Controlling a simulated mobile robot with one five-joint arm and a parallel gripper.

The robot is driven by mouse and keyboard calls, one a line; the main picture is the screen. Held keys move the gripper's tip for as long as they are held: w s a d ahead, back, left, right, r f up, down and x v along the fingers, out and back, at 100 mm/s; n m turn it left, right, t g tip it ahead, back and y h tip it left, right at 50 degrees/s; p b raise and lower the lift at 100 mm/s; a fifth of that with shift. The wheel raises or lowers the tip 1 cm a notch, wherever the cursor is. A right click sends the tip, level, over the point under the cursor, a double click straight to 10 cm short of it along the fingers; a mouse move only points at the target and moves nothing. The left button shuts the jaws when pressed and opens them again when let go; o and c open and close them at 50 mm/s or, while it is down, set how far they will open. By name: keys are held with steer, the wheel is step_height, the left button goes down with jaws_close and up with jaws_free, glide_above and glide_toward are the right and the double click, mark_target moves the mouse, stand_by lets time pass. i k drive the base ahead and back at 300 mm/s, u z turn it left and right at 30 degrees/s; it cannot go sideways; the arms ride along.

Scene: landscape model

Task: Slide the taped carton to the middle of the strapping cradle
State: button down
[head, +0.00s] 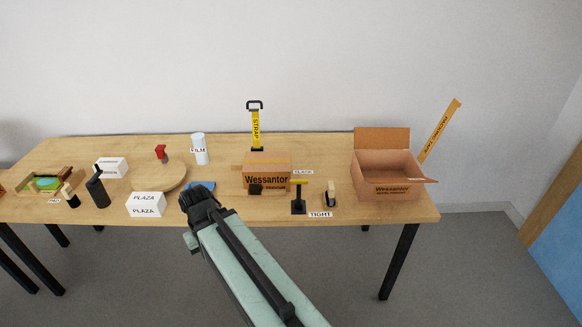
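A brown carton marked "Wessantor" (267,172) stands upright and looks closed at the middle of the table. Tape on it is too small to make out. A yellow "STRAP" post (256,128) with a black handle stands behind it. A small black block (255,190) is at its front. A strapping cradle is not clear as a separate thing; the carton may hide part of it. My gripper (197,196) is the black end of my arm, in front and to the left of the carton, apart from it. Its fingers are too dark to tell open from shut.
An open cardboard box (388,178) stands right, beside a slanted tape strip (440,131). A black lever stand (299,196) and a "TIGHT" label (320,214) are at front right. A round wooden board (165,178), a film roll (200,150) and white boxes (146,204) are left.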

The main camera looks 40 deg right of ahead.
mark_target(270, 170)
steer(key=u, duration=0.05)
steer(key=i, duration=1)
steer(key=z, duration=0.05)
